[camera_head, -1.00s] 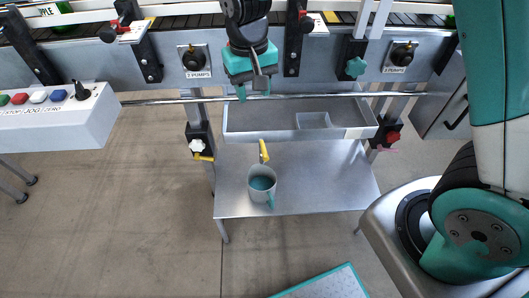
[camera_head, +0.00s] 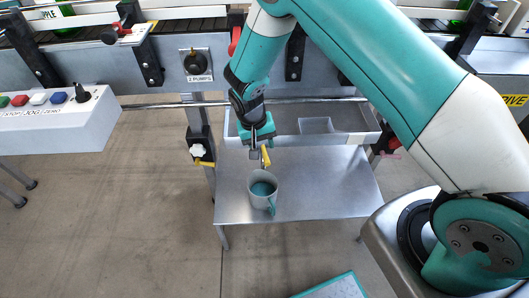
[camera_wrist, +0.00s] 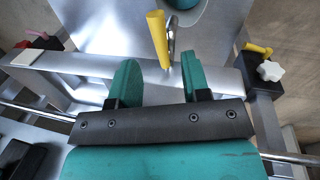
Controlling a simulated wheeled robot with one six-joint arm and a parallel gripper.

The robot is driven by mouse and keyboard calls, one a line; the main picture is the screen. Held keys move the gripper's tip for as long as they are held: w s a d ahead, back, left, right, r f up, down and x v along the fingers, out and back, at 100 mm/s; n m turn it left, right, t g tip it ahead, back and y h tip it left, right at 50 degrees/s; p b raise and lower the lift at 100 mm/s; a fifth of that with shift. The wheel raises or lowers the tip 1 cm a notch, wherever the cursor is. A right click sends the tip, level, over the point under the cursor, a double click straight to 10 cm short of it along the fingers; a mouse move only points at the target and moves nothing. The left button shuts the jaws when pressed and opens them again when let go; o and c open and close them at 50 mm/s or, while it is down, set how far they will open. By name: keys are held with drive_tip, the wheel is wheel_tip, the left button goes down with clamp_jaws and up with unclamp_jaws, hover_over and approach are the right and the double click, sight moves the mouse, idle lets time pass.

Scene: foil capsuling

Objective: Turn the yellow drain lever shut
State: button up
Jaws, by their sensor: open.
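The yellow drain lever (camera_head: 266,156) is at the front of the metal trough (camera_head: 355,138), above a grey mug (camera_head: 262,190). My gripper (camera_head: 260,146) is open and empty, just behind and above the lever. In the wrist view the lever (camera_wrist: 158,38) stands out beyond the fingertips, lined up with the gap between the two teal fingers (camera_wrist: 158,70). No contact shows. A bent metal pipe (camera_wrist: 175,35) is beside the lever. The lever's lower end lies close to the trough rim, and its exact turn is hard to tell.
The mug stands on a metal shelf (camera_head: 325,185). A white star knob (camera_head: 198,150) and another yellow handle (camera_head: 204,163) are on the left post. A rail (camera_head: 160,102) runs behind my gripper. A button box (camera_head: 55,115) is at the left.

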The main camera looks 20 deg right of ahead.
sight(265, 155)
drive_tip(key=shift+d+f, duration=0.25)
drive_tip(key=shift+f, duration=0.95)
drive_tip(key=shift+d+f, duration=0.25)
drive_tip(key=shift+f, duration=0.9)
clamp_jaws()
